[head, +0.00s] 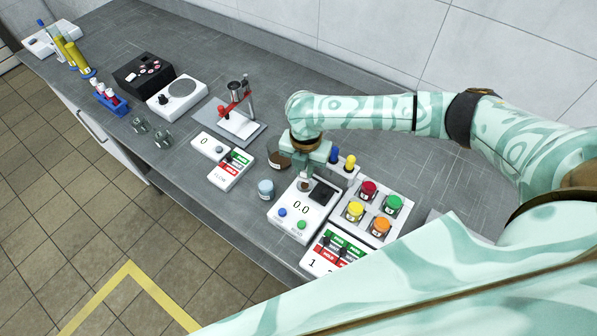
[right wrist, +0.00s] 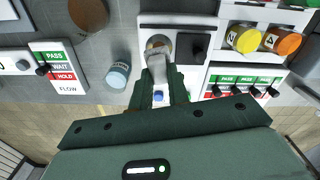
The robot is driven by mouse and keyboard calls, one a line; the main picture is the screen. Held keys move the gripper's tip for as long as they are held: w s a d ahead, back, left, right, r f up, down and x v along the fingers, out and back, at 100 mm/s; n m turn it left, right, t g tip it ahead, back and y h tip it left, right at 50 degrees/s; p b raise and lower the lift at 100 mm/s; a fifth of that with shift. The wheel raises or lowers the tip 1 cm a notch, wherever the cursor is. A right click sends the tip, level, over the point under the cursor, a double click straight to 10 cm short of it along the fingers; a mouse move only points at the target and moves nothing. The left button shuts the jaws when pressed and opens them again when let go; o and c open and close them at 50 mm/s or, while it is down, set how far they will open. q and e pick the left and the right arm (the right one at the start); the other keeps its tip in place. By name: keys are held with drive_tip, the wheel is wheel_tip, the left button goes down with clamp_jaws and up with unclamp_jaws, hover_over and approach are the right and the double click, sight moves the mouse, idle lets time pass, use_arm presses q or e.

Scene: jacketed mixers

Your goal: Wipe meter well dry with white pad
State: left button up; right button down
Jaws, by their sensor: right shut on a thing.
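The meter is a white box (head: 300,209) showing 0.0, with a blue and a green button, on the grey bench. My right gripper (head: 307,178) points down over its far side, shut on a small pale pad. In the right wrist view my gripper's dark fingers (right wrist: 160,84) hold the white pad (right wrist: 156,68). The pad's end is at the near edge of the round meter well (right wrist: 158,42). I cannot tell whether it touches the well's inside. A black square (right wrist: 194,46) sits beside the well. My left gripper is out of view.
A light-blue lidded jar (head: 265,189) stands left of the meter, and a brown round thing (head: 279,158) lies behind it. A rack (head: 381,226) of colored-lid jars is to the right. PASS/HOLD switch panels (head: 334,252) flank the meter.

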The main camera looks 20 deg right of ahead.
sight(304, 178)
drive_tip(key=shift+m, duration=0.6)
drive_tip(key=shift+w+f, duration=0.1)
drive_tip(key=shift+f, duration=0.1)
wheel_tip(304, 178, down, 3)
drive_tip(key=b, duration=0.4)
drive_tip(key=shift+f+b, duration=0.3)
drive_tip(key=shift+b, duration=0.25)
drive_tip(key=shift+r, duration=0.1)
drive_tip(key=shift+f, duration=0.6)
